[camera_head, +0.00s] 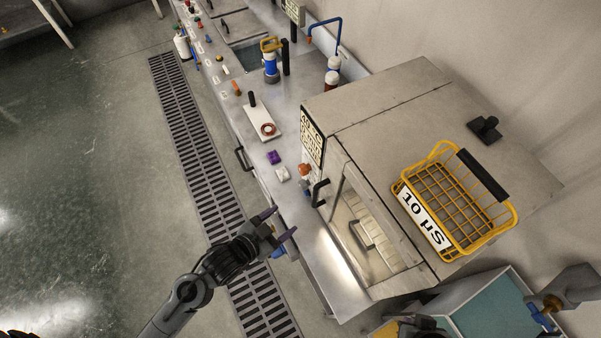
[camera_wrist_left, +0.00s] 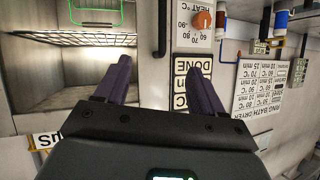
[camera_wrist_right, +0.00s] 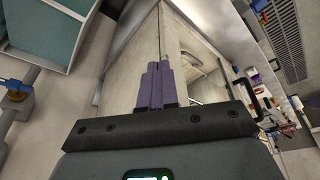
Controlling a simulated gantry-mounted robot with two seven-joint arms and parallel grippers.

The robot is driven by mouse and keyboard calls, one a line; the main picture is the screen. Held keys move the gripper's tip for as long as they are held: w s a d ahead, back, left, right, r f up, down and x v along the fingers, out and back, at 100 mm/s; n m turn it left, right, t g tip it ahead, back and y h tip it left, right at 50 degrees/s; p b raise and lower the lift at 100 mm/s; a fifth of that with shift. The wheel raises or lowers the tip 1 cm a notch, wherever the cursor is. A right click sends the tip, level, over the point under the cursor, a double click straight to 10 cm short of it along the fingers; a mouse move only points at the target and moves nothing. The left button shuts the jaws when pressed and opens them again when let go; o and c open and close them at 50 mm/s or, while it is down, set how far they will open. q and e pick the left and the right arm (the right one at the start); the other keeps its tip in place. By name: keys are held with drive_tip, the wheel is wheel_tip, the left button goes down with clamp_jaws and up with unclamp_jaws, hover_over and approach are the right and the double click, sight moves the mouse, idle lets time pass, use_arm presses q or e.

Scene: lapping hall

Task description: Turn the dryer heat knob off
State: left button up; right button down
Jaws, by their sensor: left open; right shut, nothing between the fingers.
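The dryer (camera_head: 385,95) is a large steel box at the right of the head view. Its orange heat knob (camera_head: 305,169) sits on the front, beside a dark handle. In the left wrist view the heat knob (camera_wrist_left: 202,20) is at the top, by a HEAT °C label with temperature numbers; its pointer setting is too small to tell. My left gripper (camera_head: 280,226) is open and empty, in front of the dryer and apart from the knob; its purple fingers (camera_wrist_left: 158,75) point toward the dryer front. My right gripper (camera_wrist_right: 155,85) is shut and empty beside the dryer.
A yellow wire basket (camera_head: 455,205) rests on the dryer top. A teal-lined bin (camera_head: 500,305) stands at the lower right. A floor grate (camera_head: 190,130) runs along the bench.

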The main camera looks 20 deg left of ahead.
use_arm(q)
drive_tip(key=w+f+m+t+h+b, duration=0.25)
drive_tip(key=w+f+h+b, duration=0.2)
drive_tip(key=f, duration=0.25)
drive_tip(key=m+h+b, duration=0.3)
drive_tip(key=m+b, duration=0.4)
drive_tip(key=b, duration=0.5)
approach(300, 171)
drive_tip(key=shift+n+g, duration=0.25)
drive_tip(key=shift+g, duration=0.2)
drive_tip(key=x, duration=1)
drive_tip(key=shift+w+a, duration=0.1)
drive_tip(key=shift+w, duration=0.3)
use_arm(e)
wheel_tip(300, 171, down, 18)
use_arm(q)
drive_tip(key=c, duration=1)
